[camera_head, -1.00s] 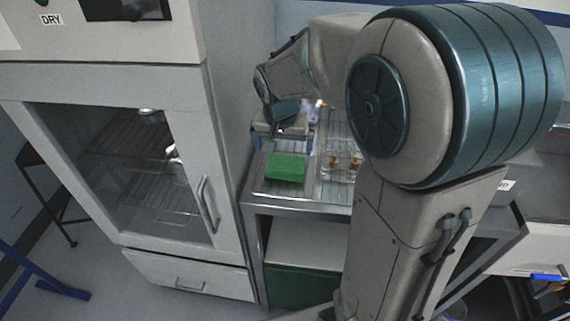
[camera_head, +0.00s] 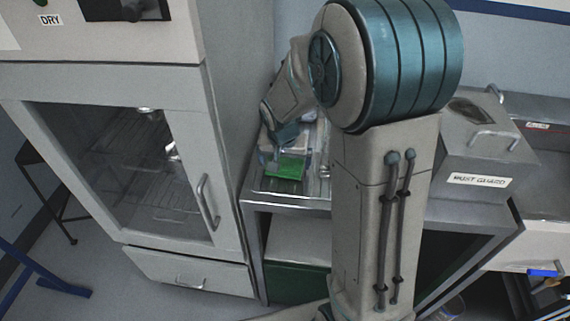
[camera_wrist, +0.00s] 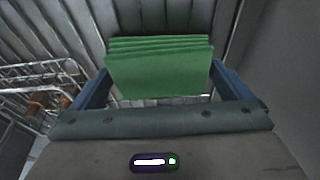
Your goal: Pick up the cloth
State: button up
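The cloth is a green folded stack (camera_head: 287,168) on the metal rack top (camera_head: 299,200) beside the white cabinet. In the wrist view the cloth (camera_wrist: 160,72) shows its layered folds, between and just beyond my fingertips. My gripper (camera_wrist: 160,78) is open, with one blue finger at each side of the cloth. I cannot tell whether the fingers touch it. In the head view my gripper (camera_head: 284,158) is low over the cloth's back part and hides some of it.
A wire basket (camera_wrist: 40,80) with brown-orange items stands left of the cloth in the wrist view. The white drying cabinet (camera_head: 222,150) rises close on the left in the head view. A grey "MUST GUARD"-like labelled box (camera_head: 485,150) is at right.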

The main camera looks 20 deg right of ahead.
aim_at(285, 162)
jog(key=c, duration=0.5)
jog(key=shift+c, duration=0.3)
notch_tip(285, 162, up, 10)
jog(key=o, duration=0.3)
jog(key=shift+c, duration=1.1)
